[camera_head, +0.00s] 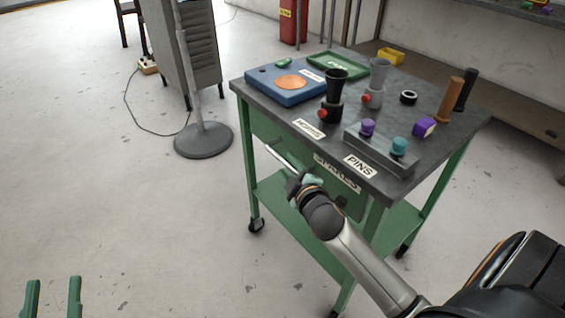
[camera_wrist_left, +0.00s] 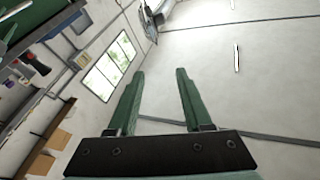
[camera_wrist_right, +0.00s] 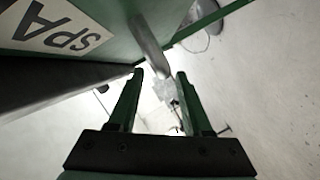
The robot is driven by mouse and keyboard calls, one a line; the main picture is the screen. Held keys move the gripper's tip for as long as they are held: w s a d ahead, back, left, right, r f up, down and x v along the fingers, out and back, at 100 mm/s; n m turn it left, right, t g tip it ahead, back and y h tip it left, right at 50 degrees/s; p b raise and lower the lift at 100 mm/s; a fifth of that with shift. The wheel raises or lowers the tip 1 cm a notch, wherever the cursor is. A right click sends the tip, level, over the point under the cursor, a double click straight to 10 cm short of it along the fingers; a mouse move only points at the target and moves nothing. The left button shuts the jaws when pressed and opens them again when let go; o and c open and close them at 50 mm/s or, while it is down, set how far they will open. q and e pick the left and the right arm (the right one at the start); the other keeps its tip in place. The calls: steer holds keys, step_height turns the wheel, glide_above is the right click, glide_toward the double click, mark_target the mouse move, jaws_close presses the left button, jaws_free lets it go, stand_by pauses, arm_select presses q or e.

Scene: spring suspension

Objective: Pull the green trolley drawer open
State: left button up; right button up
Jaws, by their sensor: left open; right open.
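The green trolley (camera_head: 248,160) stands in the middle of the head view. Its drawer front (camera_head: 264,132) sits under the grey top, with a "SPARES" label (camera_head: 337,176) partly hidden by my right arm; I see no clear gap around the drawer. A silver bar handle (camera_head: 284,158) crosses the front. My right gripper (camera_head: 303,180) is at the handle. In the right wrist view the handle (camera_wrist_right: 148,42) reaches down to the open fingertips (camera_wrist_right: 160,74); I cannot tell whether they touch it. My left gripper (camera_head: 53,290) is open and empty, low at the left, far from the trolley.
The trolley top (camera_head: 290,112) carries a blue box (camera_head: 262,85), a green tray (camera_head: 338,64), dark and grey cups, pins and cylinders. A round stand base (camera_head: 204,141) and grey cabinet (camera_head: 195,50) stand behind left. Floor in front of the drawer's left side is clear.

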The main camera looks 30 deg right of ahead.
mark_target(285, 164)
arm_select(q)
step_height(285, 164, up, 6)
steer(key=s+m+t+h, duration=0.1)
steer(key=s+m+h, duration=0.1)
steer(key=h, duration=0.1)
steer(key=shift+s+d+r+m+t+b, duration=0.15)
steer(key=shift+s+d+m+t+b, duration=0.2)
steer(key=shift+t+b, duration=0.1)
arm_select(e)
steer(key=x, duration=0.4)
steer(key=shift+w+f, duration=0.1)
steer(key=shift+w, duration=0.15)
jaws_close()
stand_by(0.3)
